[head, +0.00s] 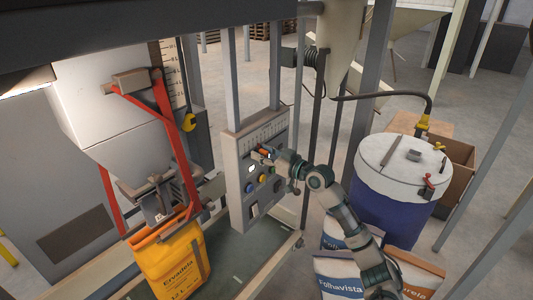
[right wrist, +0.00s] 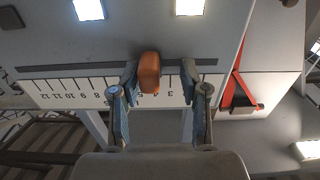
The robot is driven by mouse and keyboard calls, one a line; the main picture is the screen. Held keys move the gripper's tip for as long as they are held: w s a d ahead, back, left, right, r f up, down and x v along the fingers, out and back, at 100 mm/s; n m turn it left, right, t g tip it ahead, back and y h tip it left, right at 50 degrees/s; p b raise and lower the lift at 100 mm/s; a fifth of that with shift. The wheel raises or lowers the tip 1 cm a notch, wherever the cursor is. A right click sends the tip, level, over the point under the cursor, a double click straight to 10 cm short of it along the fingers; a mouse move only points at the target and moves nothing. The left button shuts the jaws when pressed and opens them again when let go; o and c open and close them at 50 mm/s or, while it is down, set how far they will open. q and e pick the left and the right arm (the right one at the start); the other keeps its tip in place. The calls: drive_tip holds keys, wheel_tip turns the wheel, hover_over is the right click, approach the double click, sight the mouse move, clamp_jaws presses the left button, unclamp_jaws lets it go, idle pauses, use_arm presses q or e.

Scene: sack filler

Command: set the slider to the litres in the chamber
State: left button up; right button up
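The orange slider knob (right wrist: 149,72) sits at a slot above a scale strip (right wrist: 70,92) in the right wrist view. The strip's numbers appear upside down, 12 at the left; the knob stands between about 5 and 3, its exact mark partly covered. My right gripper (right wrist: 158,76) is open, one finger on each side of the knob, with a gap to the right finger. In the head view my right gripper (head: 268,154) is at the grey control panel (head: 238,178). The chamber (head: 100,105) has a litre scale (head: 172,75); its level is unreadable. My left gripper is out of view.
The panel has blue and yellow buttons (head: 262,178) below the slider. An orange sack (head: 165,262) hangs under the chamber spout, beside a red frame (head: 178,135). A blue drum (head: 390,195) and filled sacks (head: 338,278) stand at the right.

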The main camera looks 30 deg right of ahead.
drive_tip(key=shift+a, duration=0.15)
drive_tip(key=v, duration=1.1)
drive_tip(key=shift+s, duration=0.4)
